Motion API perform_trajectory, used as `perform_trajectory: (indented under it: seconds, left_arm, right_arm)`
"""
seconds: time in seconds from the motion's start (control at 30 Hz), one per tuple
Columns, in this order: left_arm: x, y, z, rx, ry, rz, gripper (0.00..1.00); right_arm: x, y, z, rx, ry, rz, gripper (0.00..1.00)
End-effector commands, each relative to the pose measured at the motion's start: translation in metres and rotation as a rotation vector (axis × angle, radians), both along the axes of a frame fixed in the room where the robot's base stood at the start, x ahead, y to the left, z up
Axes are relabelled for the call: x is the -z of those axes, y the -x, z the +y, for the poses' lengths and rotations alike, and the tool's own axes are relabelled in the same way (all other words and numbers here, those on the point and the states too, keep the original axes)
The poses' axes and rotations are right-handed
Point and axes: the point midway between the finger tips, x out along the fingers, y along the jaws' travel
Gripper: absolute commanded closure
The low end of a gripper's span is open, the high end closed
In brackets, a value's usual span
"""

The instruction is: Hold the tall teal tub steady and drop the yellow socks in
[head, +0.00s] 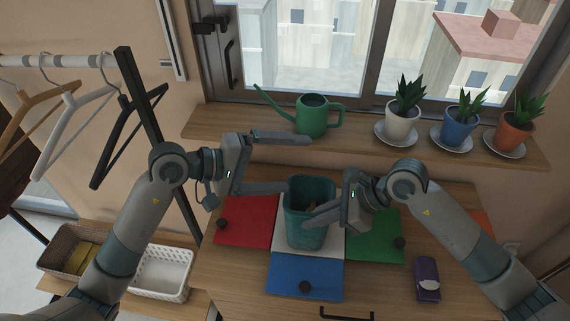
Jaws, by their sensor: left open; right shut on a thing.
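The tall teal tub (308,238) stands upright on the white mat in the middle of the wooden top. A small yellowish patch (312,206) shows inside it, partly hidden; I cannot tell for sure that it is socks. My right gripper (310,218) comes from the right and is shut on the tub at its right side, with a finger crossing its front. A yellow cloth (80,258) lies in the brown basket at the lower left.
Red (247,222), green (374,238) and blue (304,278) mats surround the white mat (326,248). A purple item (427,280) lies at the right. A white basket (161,274) stands beside the brown basket (58,245). The sill holds a green watering can (312,118) and potted plants.

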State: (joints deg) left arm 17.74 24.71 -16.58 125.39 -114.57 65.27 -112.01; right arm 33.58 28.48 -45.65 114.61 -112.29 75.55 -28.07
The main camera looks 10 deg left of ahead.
Motion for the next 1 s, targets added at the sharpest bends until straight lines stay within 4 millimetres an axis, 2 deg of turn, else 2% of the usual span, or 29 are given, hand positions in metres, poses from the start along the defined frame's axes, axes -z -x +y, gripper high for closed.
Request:
perform_trajectory:
  seconds: [0.47,0.5,0.57,1.0]
  left_arm:
    - [-0.0002,-0.0001,-0.0002,0.0,0.0,0.0,0.0]
    - [-0.0002,-0.0001,-0.0002,0.0,0.0,0.0,0.0]
    - [-0.0002,-0.0001,-0.0002,0.0,0.0,0.0,0.0]
    - [-0.0003,0.0,-0.0001,0.0,0.0,0.0,0.0]
  right_arm:
    - [-0.0004,0.0005,0.0005,-0.001,-0.001,0.001,1.0]
    - [-0.0004,0.0004,0.0005,-0.001,-0.001,0.001,0.87]
    - [-0.0005,0.0003,0.0004,-0.001,-0.001,0.001,0.72]
    - [-0.0041,-0.0006,-0.0031,0.001,-0.001,-0.002,0.72]
